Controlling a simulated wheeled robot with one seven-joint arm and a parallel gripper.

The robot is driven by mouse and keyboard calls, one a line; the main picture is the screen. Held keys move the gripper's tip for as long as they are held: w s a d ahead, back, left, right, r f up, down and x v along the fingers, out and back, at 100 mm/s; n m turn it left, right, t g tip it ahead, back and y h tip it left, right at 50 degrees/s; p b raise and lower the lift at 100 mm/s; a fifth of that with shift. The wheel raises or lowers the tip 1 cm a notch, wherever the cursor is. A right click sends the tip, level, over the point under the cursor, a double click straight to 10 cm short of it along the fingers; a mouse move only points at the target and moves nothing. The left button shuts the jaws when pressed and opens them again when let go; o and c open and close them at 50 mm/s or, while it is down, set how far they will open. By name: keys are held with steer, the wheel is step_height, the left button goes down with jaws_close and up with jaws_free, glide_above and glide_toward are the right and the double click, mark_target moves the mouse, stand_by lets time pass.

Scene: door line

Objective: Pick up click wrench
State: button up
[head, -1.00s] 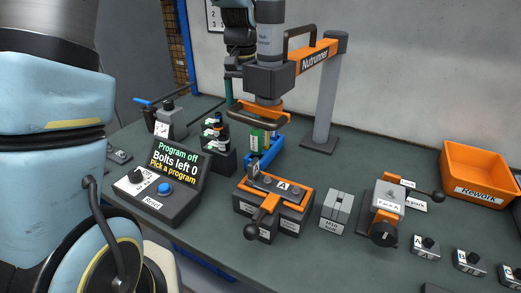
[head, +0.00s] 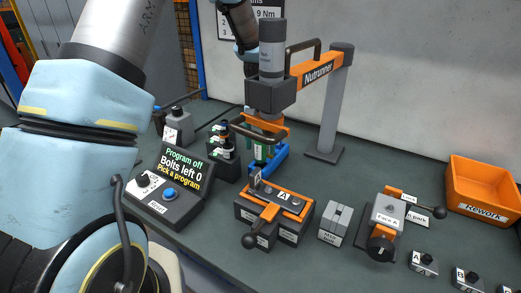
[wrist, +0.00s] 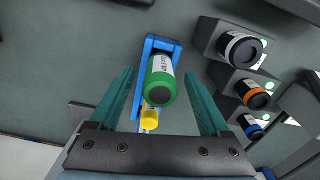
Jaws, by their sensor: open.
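No tool is clearly labelled as the click wrench. A long dark rod with a blue end (head: 180,102) lies across a grey labelled block at the back left; it looks wrench-like, but I cannot be sure. In the wrist view my gripper (wrist: 160,78) is open, its teal fingers on either side of a green-ended bottle (wrist: 160,88) in a blue cradle (wrist: 158,42). A yellow piece (wrist: 149,119) shows below the bottle. I cannot tell whether the fingers touch anything. In the head view the nutrunner mostly hides my gripper.
The nutrunner (head: 318,70) hangs over the blue cradle. A black rack holds several bottles (wrist: 240,48) at its left in the head view. A program console (head: 180,175), fixture A (head: 272,210), a Face A fixture (head: 385,218) and an orange Rework bin (head: 485,185) stand around.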

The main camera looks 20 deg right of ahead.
steer(key=shift+f, duration=0.9)
steer(key=shift+c, duration=0.3)
steer(key=shift+r, duration=0.1)
jaws_close()
